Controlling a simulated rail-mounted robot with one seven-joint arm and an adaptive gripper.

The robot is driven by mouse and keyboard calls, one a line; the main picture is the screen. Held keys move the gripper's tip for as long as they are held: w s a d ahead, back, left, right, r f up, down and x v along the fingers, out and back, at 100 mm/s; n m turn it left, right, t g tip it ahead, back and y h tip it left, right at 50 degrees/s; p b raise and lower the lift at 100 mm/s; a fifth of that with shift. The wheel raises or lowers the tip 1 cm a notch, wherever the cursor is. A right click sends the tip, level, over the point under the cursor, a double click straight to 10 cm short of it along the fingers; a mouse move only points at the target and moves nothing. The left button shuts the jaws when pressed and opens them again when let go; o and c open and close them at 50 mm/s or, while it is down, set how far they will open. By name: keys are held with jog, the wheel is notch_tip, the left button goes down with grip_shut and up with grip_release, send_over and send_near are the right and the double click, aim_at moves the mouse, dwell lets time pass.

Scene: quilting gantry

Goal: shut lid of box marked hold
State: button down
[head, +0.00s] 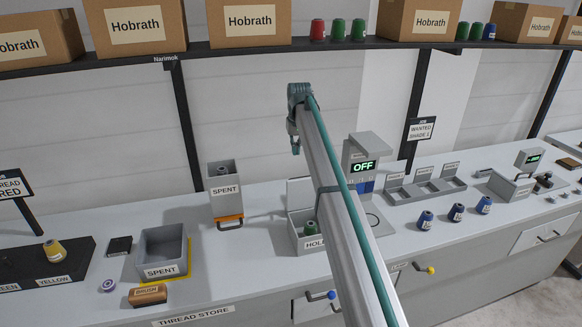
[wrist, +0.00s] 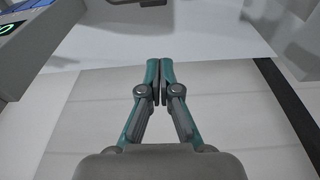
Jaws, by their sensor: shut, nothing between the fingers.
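The grey box marked HOLD (head: 298,226) stands on the bench, partly hidden behind my arm. A green thread spool (head: 310,228) shows inside it. A grey panel, which looks like its raised lid (head: 298,192), stands upright at the back of the box. My gripper (head: 295,147) is above and behind the box in the head view, apart from it. In the wrist view my gripper (wrist: 160,68) has its teal fingers together with nothing between them. I cannot make out the HOLD box in the wrist view.
A machine with an OFF display (head: 363,167) stands just right of the box. Blue spools (head: 425,220) stand to the right. A shelf (head: 270,46) with cartons runs above.

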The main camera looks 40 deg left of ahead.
aim_at(303, 190)
jog(key=f+b, duration=0.2)
jog(key=f, duration=0.1)
jog(key=f+b, duration=0.2)
jog(key=f, duration=0.1)
jog(key=f+b, duration=0.3)
jog(key=shift+s+d+f, duration=0.15)
jog(key=shift+s+f, duration=0.1)
jog(key=shift+s, duration=0.1)
jog(key=shift+s+d+r+p, duration=0.3)
jog(key=shift+s+d+p, duration=0.15)
jog(key=shift+d+p, duration=0.35)
jog(key=shift+d, duration=0.1)
